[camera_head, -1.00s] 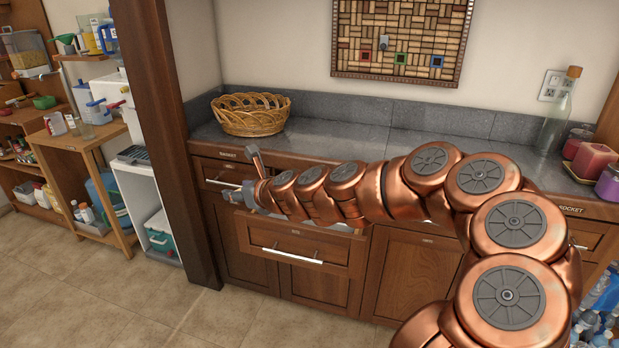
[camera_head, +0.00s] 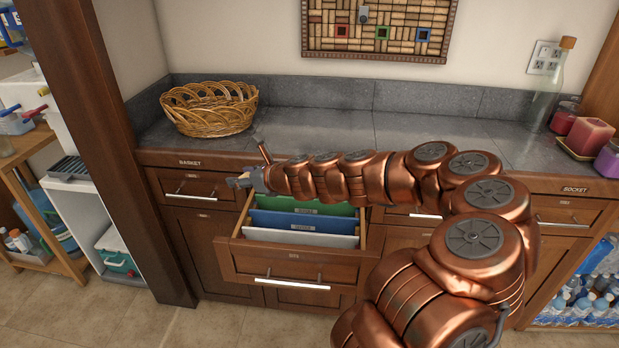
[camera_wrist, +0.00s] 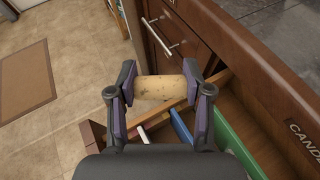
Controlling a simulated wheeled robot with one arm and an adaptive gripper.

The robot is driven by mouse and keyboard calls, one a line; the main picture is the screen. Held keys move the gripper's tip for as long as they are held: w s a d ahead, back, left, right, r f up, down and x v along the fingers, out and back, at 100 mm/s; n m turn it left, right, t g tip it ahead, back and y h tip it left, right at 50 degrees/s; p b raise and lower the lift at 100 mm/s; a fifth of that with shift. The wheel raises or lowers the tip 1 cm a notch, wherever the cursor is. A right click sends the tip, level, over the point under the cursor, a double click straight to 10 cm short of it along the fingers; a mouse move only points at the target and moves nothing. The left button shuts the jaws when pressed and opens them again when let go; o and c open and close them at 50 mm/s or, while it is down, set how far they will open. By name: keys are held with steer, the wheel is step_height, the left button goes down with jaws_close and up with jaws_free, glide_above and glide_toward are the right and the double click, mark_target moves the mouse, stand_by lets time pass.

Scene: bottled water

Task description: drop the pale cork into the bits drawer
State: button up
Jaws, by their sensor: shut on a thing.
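The pale cork (camera_wrist: 160,88) is tan and speckled. My gripper (camera_wrist: 160,90) is shut on it, with one pad at each end. In the head view my gripper (camera_head: 238,182) is over the left side of a pulled-out drawer (camera_head: 290,263), and the cork cannot be made out there. The drawer holds upright green (camera_head: 325,209), blue (camera_head: 300,222) and white (camera_head: 300,238) panels. Its small front label is too small to read surely. In the wrist view the cork is above the drawer's side wall (camera_wrist: 188,103), with the panels below and to the right.
A wicker basket (camera_head: 210,108) stands on the grey counter (camera_head: 310,130). Closed drawers with bar handles flank the open one. A dark wooden post (camera_head: 120,150) stands at the left. A glass bottle (camera_head: 548,85) and candles (camera_head: 590,136) are at the right.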

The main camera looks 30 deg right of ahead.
steer(key=shift+s+d+f+n+g+y+b, duration=0.85)
steer(key=shift+s+d+n+y, duration=0.75)
steer(key=shift+d, duration=2.5)
steer(key=shift+s+d+f+n+g+y+b, duration=0.5)
steer(key=shift+s+d+n+g+y+b, duration=0.95)
steer(key=shift+d, duration=2.6)
step_height(320, 180, down, 6)
steer(key=b, duration=0.5)
steer(key=shift+s+t+h, duration=0.35)
steer(key=shift+s+t, duration=0.05)
steer(key=shift+m, duration=0.25)
steer(key=o, duration=0.8)
steer(key=shift+d+r, duration=0.1)
steer(key=v, duration=1.2)
